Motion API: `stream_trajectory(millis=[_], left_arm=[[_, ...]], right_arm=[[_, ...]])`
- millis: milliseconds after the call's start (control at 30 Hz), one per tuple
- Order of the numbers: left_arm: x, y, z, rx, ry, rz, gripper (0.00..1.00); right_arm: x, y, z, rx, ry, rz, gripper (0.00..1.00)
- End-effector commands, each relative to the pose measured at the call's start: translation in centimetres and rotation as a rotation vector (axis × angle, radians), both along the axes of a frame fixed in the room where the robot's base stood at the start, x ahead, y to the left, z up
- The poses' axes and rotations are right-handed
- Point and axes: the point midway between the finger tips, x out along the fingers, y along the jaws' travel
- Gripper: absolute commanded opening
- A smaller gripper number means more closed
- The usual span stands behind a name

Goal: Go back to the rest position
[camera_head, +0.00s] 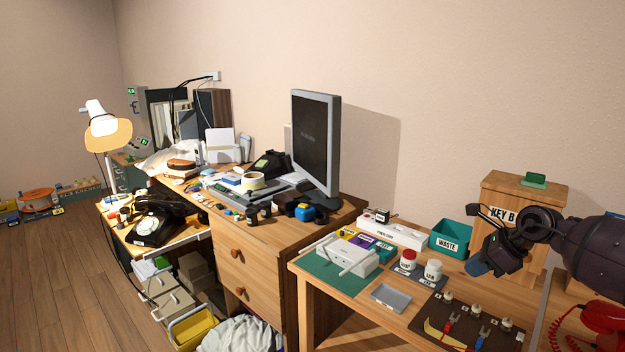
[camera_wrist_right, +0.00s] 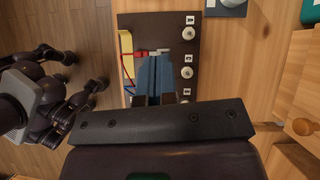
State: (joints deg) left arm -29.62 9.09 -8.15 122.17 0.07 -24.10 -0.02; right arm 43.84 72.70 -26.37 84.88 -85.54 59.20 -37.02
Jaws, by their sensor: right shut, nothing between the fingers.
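My right gripper (camera_head: 480,266) is shut and empty, with blue fingertips, in the head view at right. It hangs above the dark board (camera_head: 425,318) with wires and labelled knobs, in front of the wooden KEY B box (camera_head: 513,192). In the right wrist view, its blue fingers (camera_wrist_right: 153,75) lie together over the dark board (camera_wrist_right: 205,35). My left gripper does not show in the head view. Dark jointed parts of my own body fill the left of the wrist view; I cannot make out the state of a left gripper among them.
A red phone (camera_head: 603,318) stands at the lower right. A teal WASTE bin (camera_head: 450,238), labelled jars (camera_head: 433,270), a grey tray (camera_head: 390,297) and a white device (camera_head: 350,257) stand on the bench. A monitor (camera_head: 315,140) rises from the cluttered desk.

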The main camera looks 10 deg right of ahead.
Motion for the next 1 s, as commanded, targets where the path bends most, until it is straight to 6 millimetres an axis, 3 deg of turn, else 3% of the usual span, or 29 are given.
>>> stream_trajectory(millis=[33, 200, 400, 567, 700, 867, 1000], left_arm=[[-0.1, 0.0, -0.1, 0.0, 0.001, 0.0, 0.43], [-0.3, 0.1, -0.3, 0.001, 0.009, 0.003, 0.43], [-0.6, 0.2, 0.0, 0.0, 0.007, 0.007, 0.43], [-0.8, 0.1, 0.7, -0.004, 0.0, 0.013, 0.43], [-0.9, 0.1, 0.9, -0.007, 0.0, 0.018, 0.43], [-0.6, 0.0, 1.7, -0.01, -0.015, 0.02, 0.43], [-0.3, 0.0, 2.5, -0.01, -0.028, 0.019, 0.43]], right_arm=[[0.7, 2.5, 0.9, 0.12, -0.039, -0.033, 0.0], [1.4, 9.8, 3.0, 0.596, -0.074, -0.203, 0.0], [-0.2, 14.9, 3.4, 1.19, 0.055, -0.502, 0.0], [-3.0, 16.2, 1.0, 1.633, 0.266, -0.843, 0.0], [-6.3, 16.2, -2.6, 1.914, 0.464, -1.156, 0.0], [-11.3, 16.2, -7.3, 2.135, 0.678, -1.502, 0.0], [-16.4, 16.7, -11.1, 2.261, 0.842, -1.777, 0.0]])
